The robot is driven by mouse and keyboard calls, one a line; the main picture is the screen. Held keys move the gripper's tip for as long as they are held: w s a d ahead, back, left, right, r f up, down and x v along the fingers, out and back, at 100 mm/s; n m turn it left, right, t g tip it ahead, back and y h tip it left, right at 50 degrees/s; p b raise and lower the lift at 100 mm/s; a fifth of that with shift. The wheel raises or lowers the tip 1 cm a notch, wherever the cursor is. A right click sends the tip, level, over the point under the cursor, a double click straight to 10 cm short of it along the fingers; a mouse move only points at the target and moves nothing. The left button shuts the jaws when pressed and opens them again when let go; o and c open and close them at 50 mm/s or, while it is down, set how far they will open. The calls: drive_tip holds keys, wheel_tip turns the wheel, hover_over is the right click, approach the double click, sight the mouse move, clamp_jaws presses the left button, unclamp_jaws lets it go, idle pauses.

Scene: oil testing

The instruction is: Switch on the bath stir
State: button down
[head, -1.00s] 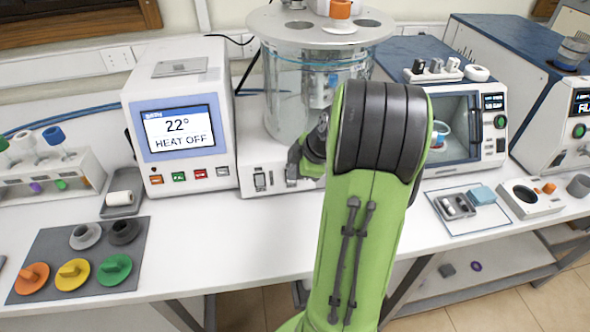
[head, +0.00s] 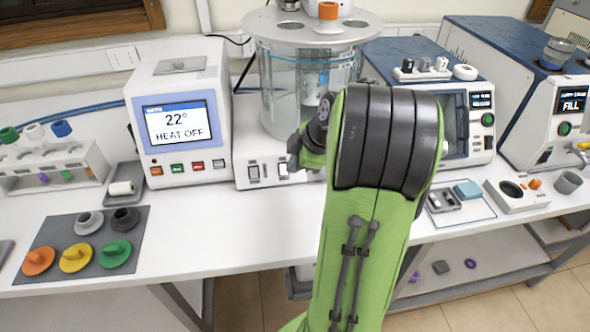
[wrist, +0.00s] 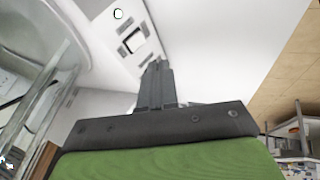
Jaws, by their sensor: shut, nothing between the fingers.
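The bath is a clear glass jar (head: 285,95) under a round grey lid, standing on a white base. Rocker switches show on the base's front: a left one (head: 254,173) and one further right (head: 283,170), close to my arm. The rest of that front is hidden behind my arm. In the wrist view the white panel carries a dark-framed switch (wrist: 132,41) and a small round mark. My gripper (wrist: 157,66) is shut and empty, its fingertips pointing at the panel just below that switch. I cannot tell whether they touch it.
Left of the bath stands a white control box (head: 180,115) reading 22° and HEAT OFF, with several buttons. A grey mat (head: 50,240) with coloured stoppers lies at the left. An instrument with a dark window (head: 455,120) stands at the right. The table front before the bath is clear.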

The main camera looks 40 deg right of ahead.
wheel_tip(320, 180, up, 6)
drive_tip(key=s+d+p, duration=0.1)
drive_tip(key=shift+s+d+r+p, duration=0.15)
drive_tip(key=shift+s+p, duration=0.2)
drive_tip(key=shift+s, duration=0.05)
drive_tip(key=a+r+m, duration=0.3)
drive_tip(key=a, duration=0.8)
drive_tip(key=s+a+f+m+h, duration=0.1)
drive_tip(key=s+a+m, duration=0.6)
drive_tip(key=s+a, duration=0.6)
drive_tip(key=shift+s+p, duration=0.15)
drive_tip(key=shift+p, duration=0.2)
